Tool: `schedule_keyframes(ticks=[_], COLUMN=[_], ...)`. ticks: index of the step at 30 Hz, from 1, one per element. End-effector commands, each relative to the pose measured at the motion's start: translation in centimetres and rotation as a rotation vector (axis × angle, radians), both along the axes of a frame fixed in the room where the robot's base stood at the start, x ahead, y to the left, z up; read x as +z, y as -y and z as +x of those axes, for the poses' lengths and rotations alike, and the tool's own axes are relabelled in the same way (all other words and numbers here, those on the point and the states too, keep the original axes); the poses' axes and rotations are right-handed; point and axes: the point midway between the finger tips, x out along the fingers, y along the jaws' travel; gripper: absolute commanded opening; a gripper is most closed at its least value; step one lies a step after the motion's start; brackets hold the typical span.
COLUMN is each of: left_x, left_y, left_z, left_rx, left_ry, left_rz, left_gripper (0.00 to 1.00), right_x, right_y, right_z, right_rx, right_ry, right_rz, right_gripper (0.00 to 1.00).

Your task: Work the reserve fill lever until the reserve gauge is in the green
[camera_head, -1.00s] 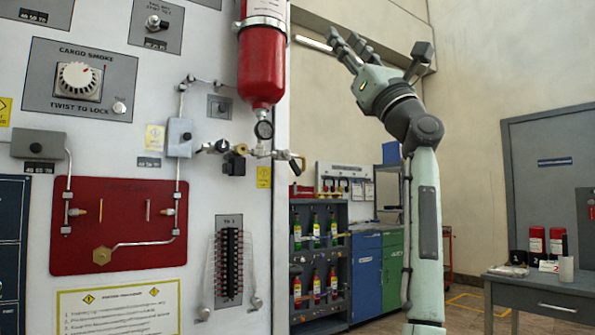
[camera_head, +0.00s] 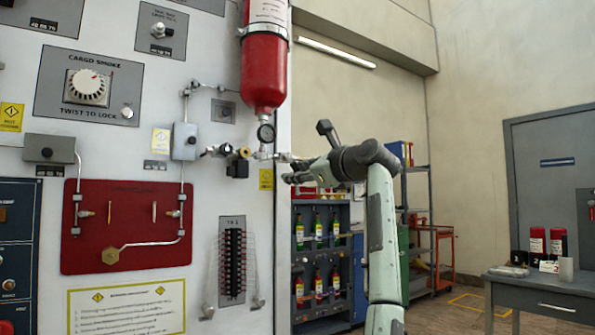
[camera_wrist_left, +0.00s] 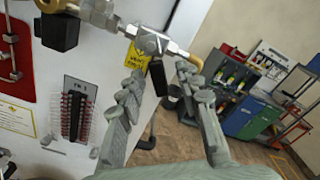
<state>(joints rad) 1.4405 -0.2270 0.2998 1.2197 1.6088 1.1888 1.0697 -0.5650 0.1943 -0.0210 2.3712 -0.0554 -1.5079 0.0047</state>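My left gripper (camera_head: 291,171) is at the right end of this pipe. In the left wrist view its fingers (camera_wrist_left: 161,78) are open, one on each side of a black lever (camera_wrist_left: 157,76) hanging from the silver fitting. I cannot tell whether they touch it. In the head view the gripper largely hides the lever. My right gripper is not in view.
The white panel (camera_head: 120,165) carries a cargo smoke knob (camera_head: 88,87), a red plate (camera_head: 127,256) and a black terminal strip (camera_head: 235,262). Behind my arm stand a bottle rack (camera_head: 320,262) and shelves. A table (camera_head: 540,290) with red canisters is at right.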

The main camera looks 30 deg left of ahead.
Motion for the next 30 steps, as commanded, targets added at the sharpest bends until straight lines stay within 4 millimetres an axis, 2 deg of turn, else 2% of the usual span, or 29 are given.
schedule_keyframes(ticks=[10,18,30], left_x=[0.00,0.01,-0.07], left_y=[-0.50,-0.47,-0.49], left_z=[0.19,0.17,0.07], left_rx=[0.000,0.000,0.000], left_ry=[0.001,0.000,-0.028], left_rz=[0.000,0.000,0.010], left_gripper=[0.33,0.00,0.00], right_x=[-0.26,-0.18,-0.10], right_y=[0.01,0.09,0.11], right_z=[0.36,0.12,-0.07], right_rx=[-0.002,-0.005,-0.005], right_ry=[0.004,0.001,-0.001], right_rz=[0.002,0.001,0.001], right_gripper=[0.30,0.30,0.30])
